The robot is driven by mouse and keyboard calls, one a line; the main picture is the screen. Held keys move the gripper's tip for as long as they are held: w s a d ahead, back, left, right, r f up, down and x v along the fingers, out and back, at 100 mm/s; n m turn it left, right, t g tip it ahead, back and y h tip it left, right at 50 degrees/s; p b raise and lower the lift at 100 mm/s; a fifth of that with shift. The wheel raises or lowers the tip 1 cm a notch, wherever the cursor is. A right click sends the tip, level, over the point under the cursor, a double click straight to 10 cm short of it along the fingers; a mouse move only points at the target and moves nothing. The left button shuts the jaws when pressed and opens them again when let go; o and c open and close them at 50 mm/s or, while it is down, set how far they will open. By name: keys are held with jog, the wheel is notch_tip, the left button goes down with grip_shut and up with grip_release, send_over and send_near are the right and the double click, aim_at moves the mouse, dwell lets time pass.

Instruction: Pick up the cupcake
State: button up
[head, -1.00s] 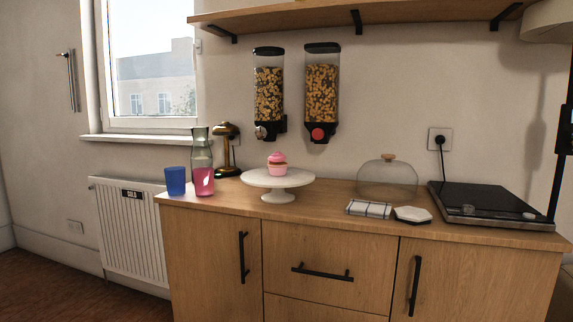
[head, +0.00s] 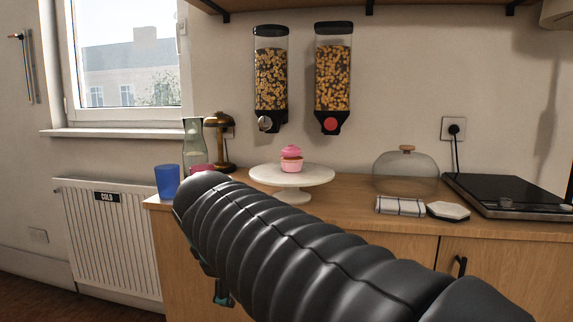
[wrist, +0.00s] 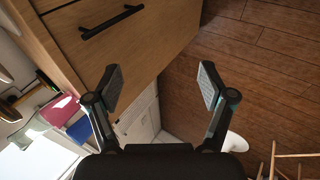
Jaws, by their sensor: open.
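A pink cupcake (head: 291,160) stands upright on a white cake stand (head: 262,174) on the wooden counter in the head view. My arm reaches across the front of the counter in the head view, and only part of my gripper (head: 222,295) shows below it at the lower left. In the wrist view my gripper (wrist: 162,88) is open and empty, its two fingers wide apart. It is lower than the cupcake and in front of the cabinet. The cupcake is not seen in the wrist view.
A glass dome (head: 405,175), folded cloth (head: 400,206), white coaster (head: 448,210) and black hob (head: 510,192) lie to the right. Two cereal dispensers (head: 333,80) hang above.

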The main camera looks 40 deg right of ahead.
jog(key=w+d+r+n+h+b, duration=0.1)
jog(key=w+d+r+n+h, duration=0.4)
jog(key=w+d+r, duration=0.45)
jog(key=n+g+h+b, duration=0.1)
jog(key=n+g+h, duration=0.1)
jog(key=n+h, duration=0.35)
send_near(284, 156)
jog(key=shift+d+r+n+y, duration=0.2)
jog(key=shift+d+n+y, duration=0.75)
jog(key=shift+d, duration=0.05)
jog(key=b+x, duration=0.1)
jog(key=x, duration=0.6)
jog(key=shift+w+d, duration=0.1)
jog(key=shift+d, duration=0.25)
jog(key=shift+s+b+x, duration=0.2)
jog(key=shift+b+x, duration=0.35)
jog(key=shift+x, duration=2.45)
jog(key=shift+d+r, duration=0.1)
jog(key=shift+r, duration=0.1)
jog(key=c, duration=0.5)
